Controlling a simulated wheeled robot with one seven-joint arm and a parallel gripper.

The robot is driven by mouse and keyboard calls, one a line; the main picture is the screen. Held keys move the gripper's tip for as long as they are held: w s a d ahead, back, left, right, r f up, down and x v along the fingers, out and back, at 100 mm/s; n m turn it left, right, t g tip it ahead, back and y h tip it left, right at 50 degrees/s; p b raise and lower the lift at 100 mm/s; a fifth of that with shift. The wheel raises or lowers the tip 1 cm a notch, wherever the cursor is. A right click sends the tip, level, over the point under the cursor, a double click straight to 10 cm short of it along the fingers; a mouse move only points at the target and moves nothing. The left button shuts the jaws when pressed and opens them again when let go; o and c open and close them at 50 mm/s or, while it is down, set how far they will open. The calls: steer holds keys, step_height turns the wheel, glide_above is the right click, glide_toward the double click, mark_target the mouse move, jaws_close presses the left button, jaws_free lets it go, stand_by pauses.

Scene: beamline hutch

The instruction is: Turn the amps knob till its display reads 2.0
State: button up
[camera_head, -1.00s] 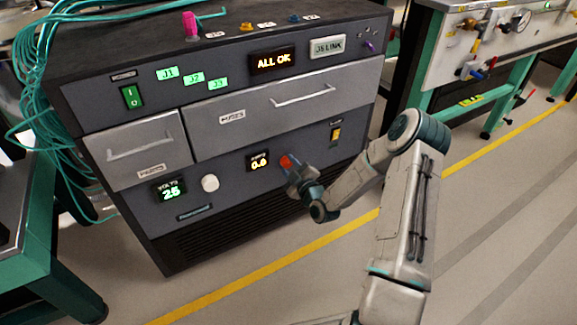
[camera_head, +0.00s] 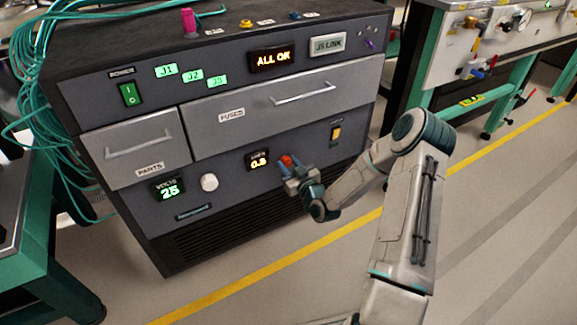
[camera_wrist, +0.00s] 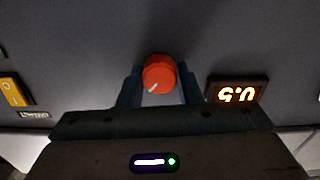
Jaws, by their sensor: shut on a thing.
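The amps knob is a round red-orange knob (camera_head: 287,160) with a white pointer line; it also shows in the wrist view (camera_wrist: 159,74), its line pointing to lower left. The amps display (camera_head: 259,161) sits just left of it in the head view, with small amber digits that look like 0.5. The display appears upside down to the right of the knob in the wrist view (camera_wrist: 237,93). My gripper (camera_head: 291,170) is shut on the knob, one finger on each side of it (camera_wrist: 159,88).
Left of the amps display are a white knob (camera_head: 209,182) and the volts display (camera_head: 168,190), reading about 25. A yellow rocker switch (camera_head: 336,133) is to the right. Drawers (camera_head: 281,107) are closed above. Floor in front is clear.

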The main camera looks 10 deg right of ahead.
steer(key=shift+m, duration=2.2)
steer(key=o, duration=1)
steer(key=shift+c, duration=0.2)
steer(key=p+v, duration=0.3)
steer(key=v, duration=1.1)
